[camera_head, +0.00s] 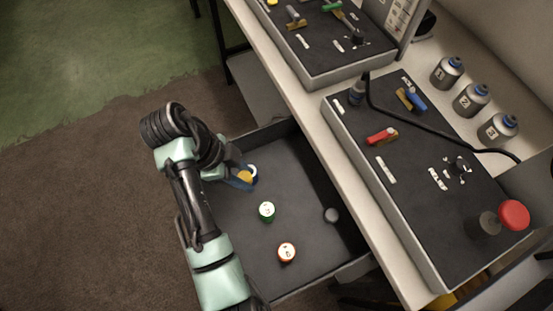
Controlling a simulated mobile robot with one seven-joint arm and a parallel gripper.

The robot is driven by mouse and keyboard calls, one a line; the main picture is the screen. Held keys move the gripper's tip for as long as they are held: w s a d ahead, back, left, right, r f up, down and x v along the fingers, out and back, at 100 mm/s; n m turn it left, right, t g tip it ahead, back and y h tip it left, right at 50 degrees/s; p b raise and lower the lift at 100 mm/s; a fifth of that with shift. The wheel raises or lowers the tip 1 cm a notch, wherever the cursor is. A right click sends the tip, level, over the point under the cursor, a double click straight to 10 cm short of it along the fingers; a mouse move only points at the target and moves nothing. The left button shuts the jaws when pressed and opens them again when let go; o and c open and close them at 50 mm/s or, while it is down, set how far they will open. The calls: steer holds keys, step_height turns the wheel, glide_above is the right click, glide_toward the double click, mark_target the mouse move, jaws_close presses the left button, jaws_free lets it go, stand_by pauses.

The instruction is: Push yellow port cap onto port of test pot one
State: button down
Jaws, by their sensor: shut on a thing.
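My gripper (238,182) reaches down into the open drawer at its upper left. It is shut on a small yellow piece, which looks like the yellow port cap (244,176). Right beside it is a white-topped pot with a blue rim (253,171), partly hidden by the gripper. I cannot tell whether the cap touches this pot, and its number and port are hidden. A green-rimmed pot (267,211) and an orange-rimmed pot (287,252) stand apart in the drawer, each with a dark mark on its white top.
On the bench above, a dark panel (400,200) carries valves, a cable and a red knob (514,215). Several numbered grey cylinders (471,99) stand behind it. The drawer's middle is mostly clear.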

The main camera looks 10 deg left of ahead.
steer(key=s+a, duration=0.1)
steer(key=a, duration=0.1)
steer(key=s+a+p, duration=0.1)
steer(key=s+a, duration=0.1)
steer(key=shift+a, duration=0.1)
steer(key=shift+r+p, duration=0.1)
steer(key=shift+p, duration=0.2)
step_height(320, 180, up, 5)
steer(key=p, duration=0.6)
steer(key=d+f+n+t+y+b, duration=0.1)
steer(key=d+f+n+b, duration=0.1)
steer(key=d+n, duration=0.3)
steer(key=w+d+f+n+t+y+b, duration=0.1)
steer(key=d+f+n+y+b, duration=0.1)
steer(key=d+n, duration=0.2)
steer(key=w+d+f+n+t+y+b, duration=0.1)
steer(key=d+f+n+b, duration=0.1)
steer(key=d+n, duration=0.3)
steer(key=shift+d+n+t, duration=0.3)
steer(key=shift+d, duration=0.4)
steer(key=shift+d+r+n+y, duration=0.15)
steer(key=shift+d+n+y, duration=0.15)
steer(key=shift+d, duration=0.05)
steer(key=shift+r, duration=0.15)
